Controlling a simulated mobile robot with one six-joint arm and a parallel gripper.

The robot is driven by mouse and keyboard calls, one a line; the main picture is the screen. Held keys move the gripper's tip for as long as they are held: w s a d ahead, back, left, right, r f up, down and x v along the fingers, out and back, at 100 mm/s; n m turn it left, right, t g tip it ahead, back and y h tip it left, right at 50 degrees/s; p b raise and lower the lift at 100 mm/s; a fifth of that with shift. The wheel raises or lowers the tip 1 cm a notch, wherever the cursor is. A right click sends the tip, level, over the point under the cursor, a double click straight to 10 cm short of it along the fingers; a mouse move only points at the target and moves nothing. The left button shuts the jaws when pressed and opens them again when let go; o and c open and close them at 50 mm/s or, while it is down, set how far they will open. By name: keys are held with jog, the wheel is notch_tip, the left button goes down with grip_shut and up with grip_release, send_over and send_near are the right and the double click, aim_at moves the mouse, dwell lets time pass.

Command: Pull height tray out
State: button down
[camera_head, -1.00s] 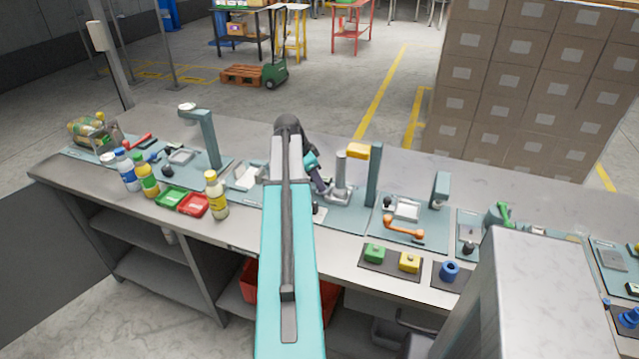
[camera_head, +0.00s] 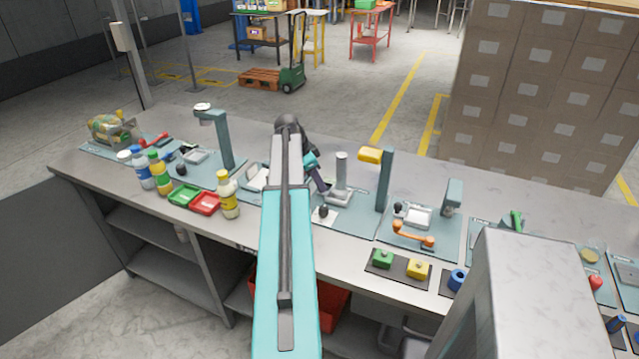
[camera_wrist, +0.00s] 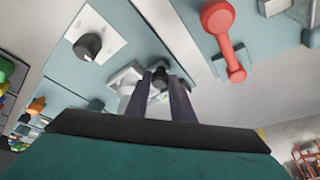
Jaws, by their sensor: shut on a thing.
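My gripper (camera_wrist: 160,98) shows in the wrist view as two dark purple fingers. They are shut on a small black knob (camera_wrist: 160,74) at the edge of a pale grey tray (camera_wrist: 127,76), which I take to be the height tray. The fingers hide part of the tray. In the head view my gripper (camera_head: 321,184) is low over the bench, just left of a pale upright post (camera_head: 341,172) and its light grey base (camera_head: 339,196). The arm hides the ground to the left, and the held knob cannot be made out there.
A white plate with another black knob (camera_wrist: 88,46) lies close by; it also shows in the head view (camera_head: 323,211). A red lever (camera_wrist: 226,42) is on the other side. Bottles (camera_head: 228,196) stand left.

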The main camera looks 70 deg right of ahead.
jog(key=shift+w, duration=0.35)
jog(key=c, duration=1.5)
grip_release()
jog(key=shift+c, duration=0.2)
jog(key=shift+s, duration=0.15)
jog(key=shift+r, duration=0.15)
jog(key=b+v, duration=0.3)
jog(key=v, duration=1)
jog(key=shift+r, duration=0.25)
jog(key=shift+a, duration=0.1)
